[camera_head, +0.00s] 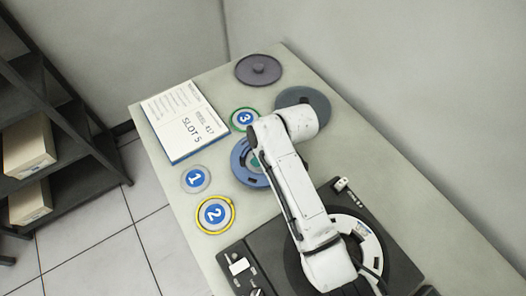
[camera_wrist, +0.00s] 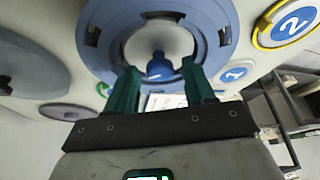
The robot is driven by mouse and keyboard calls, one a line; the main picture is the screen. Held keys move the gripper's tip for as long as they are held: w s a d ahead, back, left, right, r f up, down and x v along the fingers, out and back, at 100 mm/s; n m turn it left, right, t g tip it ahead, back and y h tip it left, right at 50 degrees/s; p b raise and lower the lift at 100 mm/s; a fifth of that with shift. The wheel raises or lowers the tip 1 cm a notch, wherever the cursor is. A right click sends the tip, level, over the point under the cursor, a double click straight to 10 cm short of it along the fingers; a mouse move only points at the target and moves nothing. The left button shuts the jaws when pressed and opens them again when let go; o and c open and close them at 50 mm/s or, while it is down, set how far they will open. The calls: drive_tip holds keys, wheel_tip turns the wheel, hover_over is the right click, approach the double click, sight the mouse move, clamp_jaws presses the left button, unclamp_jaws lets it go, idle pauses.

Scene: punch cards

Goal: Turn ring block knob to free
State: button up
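The blue ring block (camera_head: 241,174) lies on the table, partly hidden under my arm in the head view. In the wrist view the ring (camera_wrist: 100,58) has dark slots around a pale centre. A small blue knob (camera_wrist: 158,66) with a white mark stands at that centre. My gripper (camera_wrist: 160,72) has its two green fingers spread on either side of the knob. Gaps show between the knob and both fingers, so it is open and holds nothing. In the head view my arm covers most of the gripper.
A grey-blue disc (camera_head: 313,99) and a dark knobbed disc (camera_head: 259,70) lie behind. A "SLOT 5" booklet (camera_head: 184,122) and markers 1 (camera_head: 195,179), 2 (camera_head: 215,214) and 3 (camera_head: 244,118) lie around. A black device (camera_head: 388,237) sits in front, under my arm. Shelves stand left.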

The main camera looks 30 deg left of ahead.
drive_tip(key=shift+o, duration=0.2)
drive_tip(key=v, duration=1)
drive_tip(key=shift+r+b, duration=0.4)
drive_tip(key=shift+d, duration=0.1)
